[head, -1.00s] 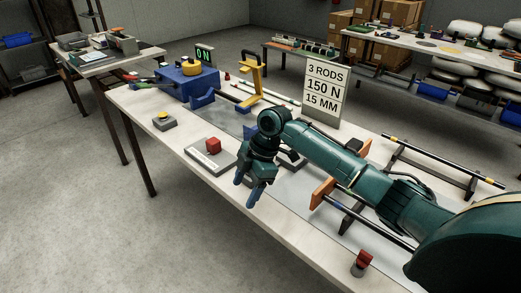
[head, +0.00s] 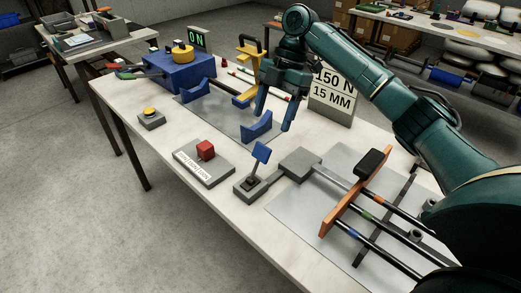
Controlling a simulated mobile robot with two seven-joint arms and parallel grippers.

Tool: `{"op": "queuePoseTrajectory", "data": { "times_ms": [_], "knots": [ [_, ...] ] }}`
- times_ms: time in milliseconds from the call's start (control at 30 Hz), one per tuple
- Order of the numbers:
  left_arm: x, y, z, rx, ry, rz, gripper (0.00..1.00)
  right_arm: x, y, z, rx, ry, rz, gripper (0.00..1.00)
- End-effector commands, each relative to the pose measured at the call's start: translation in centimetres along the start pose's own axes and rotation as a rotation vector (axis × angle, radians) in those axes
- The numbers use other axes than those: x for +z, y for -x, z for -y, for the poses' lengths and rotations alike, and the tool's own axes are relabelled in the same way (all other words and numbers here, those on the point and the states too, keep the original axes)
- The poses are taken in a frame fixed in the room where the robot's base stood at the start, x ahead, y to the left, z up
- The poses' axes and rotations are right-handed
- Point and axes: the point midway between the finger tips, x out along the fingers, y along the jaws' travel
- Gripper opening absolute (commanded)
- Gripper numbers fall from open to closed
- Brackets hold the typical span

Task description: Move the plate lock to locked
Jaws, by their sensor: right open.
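A red block (head: 205,150) stands on a grey base (head: 218,173) with a white label on its front; it looks like the plate lock, though the label is too small to read surely. The block sits near the middle or far part of the base. To its right a blue-tipped lever (head: 261,152) rises from a small dark-slotted base. My right gripper (head: 276,117) hangs open and empty above the table, beyond and right of the red block, near the blue cradle. It appears apart from the red block. My left gripper is out of view.
Blue cradles (head: 258,126) and a yellow upright (head: 249,68) stand behind. An orange plate (head: 341,205) with dark rods through it is at the right. The table strip before the red block is clear.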

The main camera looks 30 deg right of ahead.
Motion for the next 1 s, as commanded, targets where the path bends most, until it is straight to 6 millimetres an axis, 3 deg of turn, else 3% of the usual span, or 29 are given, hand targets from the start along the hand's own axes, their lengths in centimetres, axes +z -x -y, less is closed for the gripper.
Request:
{"op": "queuePoseTrajectory", "data": {
  "times_ms": [300, 500, 700, 1000],
  "knots": [
    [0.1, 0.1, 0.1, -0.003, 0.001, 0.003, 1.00, 0.1, -6.9, 0.1, -0.003, -0.002, 0.001, 0.65],
    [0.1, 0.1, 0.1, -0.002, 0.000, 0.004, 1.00, 0.0, -9.8, 0.0, -0.001, -0.001, 0.000, 0.65],
    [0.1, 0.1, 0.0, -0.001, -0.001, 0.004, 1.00, 0.0, -11.0, 0.0, 0.000, -0.001, 0.001, 0.65],
    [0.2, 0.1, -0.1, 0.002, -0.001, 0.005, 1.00, 0.0, -11.1, 0.0, 0.001, -0.001, 0.001, 0.62]
  ]
}}
